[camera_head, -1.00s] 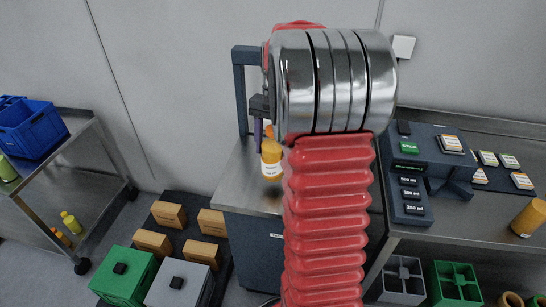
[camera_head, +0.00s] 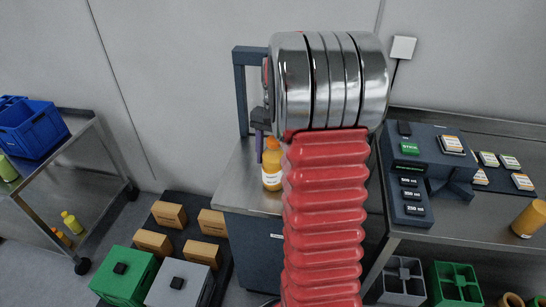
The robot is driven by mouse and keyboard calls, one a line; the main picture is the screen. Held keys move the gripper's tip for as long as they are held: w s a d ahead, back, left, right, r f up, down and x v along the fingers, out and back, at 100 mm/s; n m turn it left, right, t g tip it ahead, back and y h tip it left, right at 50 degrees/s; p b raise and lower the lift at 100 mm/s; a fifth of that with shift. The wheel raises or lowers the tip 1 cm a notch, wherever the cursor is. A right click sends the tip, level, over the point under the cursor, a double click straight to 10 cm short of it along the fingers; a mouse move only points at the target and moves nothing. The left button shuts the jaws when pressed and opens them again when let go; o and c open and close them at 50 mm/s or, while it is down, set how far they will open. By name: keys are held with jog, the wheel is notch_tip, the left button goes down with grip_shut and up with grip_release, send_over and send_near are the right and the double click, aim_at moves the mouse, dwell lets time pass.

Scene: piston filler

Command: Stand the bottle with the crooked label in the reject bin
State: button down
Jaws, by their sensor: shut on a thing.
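An orange bottle with a white label (camera_head: 272,178) is in front of the dark machine frame, above or on the steel bench top. I cannot tell whether its base touches the bench, or whether its label is crooked. My gripper (camera_head: 261,143) is at the bottle's upper part and is shut on it. One purplish finger shows; my arm hides the rest. A blue crate (camera_head: 30,128) stands on the left cart; no marking shows that it is the reject bin. Another orange bottle (camera_head: 529,219) stands on the right bench.
A label console (camera_head: 415,175) with label cards beside it is on the right bench (camera_head: 470,215).

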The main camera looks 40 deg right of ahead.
jog(key=c, duration=0.7)
grip_release()
jog(key=shift+o, duration=0.2)
jog(key=r, duration=0.4)
jog(key=d+r, duration=0.1)
jog(key=r, duration=0.7)
jog(key=shift+w+d, duration=0.15)
jog(key=shift+w, duration=0.15)
